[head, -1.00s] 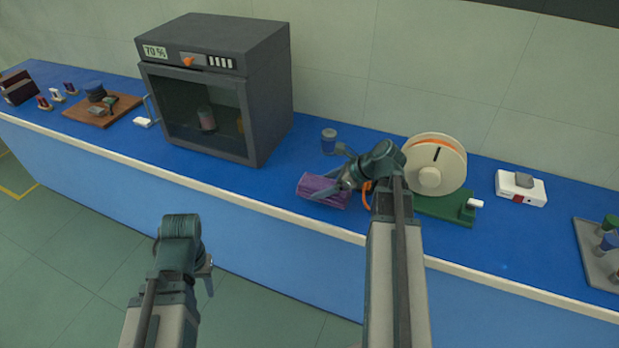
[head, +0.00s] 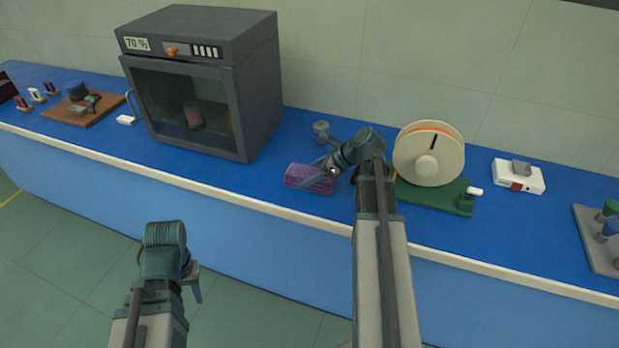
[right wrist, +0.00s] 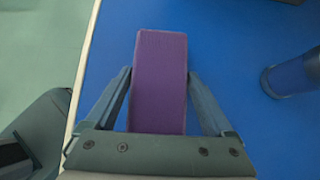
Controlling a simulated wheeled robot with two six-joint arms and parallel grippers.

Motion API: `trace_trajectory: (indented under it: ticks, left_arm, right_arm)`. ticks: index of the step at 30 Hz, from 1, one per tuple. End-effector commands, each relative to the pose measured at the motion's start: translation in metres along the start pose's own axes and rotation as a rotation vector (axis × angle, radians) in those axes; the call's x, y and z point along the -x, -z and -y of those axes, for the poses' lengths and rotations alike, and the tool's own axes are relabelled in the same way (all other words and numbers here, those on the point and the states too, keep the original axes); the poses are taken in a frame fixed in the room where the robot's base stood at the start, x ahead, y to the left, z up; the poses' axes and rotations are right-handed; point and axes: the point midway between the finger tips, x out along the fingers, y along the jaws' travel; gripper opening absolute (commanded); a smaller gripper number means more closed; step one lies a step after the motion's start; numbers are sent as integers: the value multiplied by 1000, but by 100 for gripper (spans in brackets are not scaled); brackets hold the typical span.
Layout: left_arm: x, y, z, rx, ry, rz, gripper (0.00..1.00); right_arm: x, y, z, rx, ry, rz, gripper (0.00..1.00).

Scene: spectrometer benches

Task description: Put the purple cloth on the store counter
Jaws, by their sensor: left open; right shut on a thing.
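The purple cloth (head: 310,178), a folded oblong block, is at the blue counter (head: 250,180), left of the spool stand. My right gripper (head: 330,168) is at the cloth's right end and shut on it. In the right wrist view the cloth (right wrist: 160,82) lies between the two fingers (right wrist: 160,100), with the counter's pale edge to its left. I cannot tell whether the cloth touches the counter top. My left gripper (head: 192,282) is open and empty, low in front of the counter.
A dark oven-like cabinet (head: 200,90) marked 70 % stands left of the cloth. A small jar (head: 321,130) stands just behind it. A cream spool (head: 428,153) on a green base and a white box (head: 518,175) are to the right. A grey rack (head: 590,240) is at far right.

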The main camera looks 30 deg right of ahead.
Motion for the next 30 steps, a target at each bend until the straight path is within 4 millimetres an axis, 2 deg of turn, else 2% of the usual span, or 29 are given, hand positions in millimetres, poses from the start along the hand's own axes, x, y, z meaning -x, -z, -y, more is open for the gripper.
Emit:
trace_trajectory:
  ticks: [7,8,10,20,30]
  left_arm:
    - [-3,0,0,0,0,0,42]
    - [-3,0,0,0,0,0,42]
    - [-2,0,0,0,0,0,42]
    - [5,0,0,0,0,0,42]
    - [53,-3,5,0,0,0,42]
  right_arm:
    - [-2,2,0,0,0,0,26]
    - [-2,2,0,0,0,0,89]
    - [-1,1,0,0,0,0,100]
    - [4,-3,0,0,0,0,100]
    - [69,-6,0,-2,2,0,100]
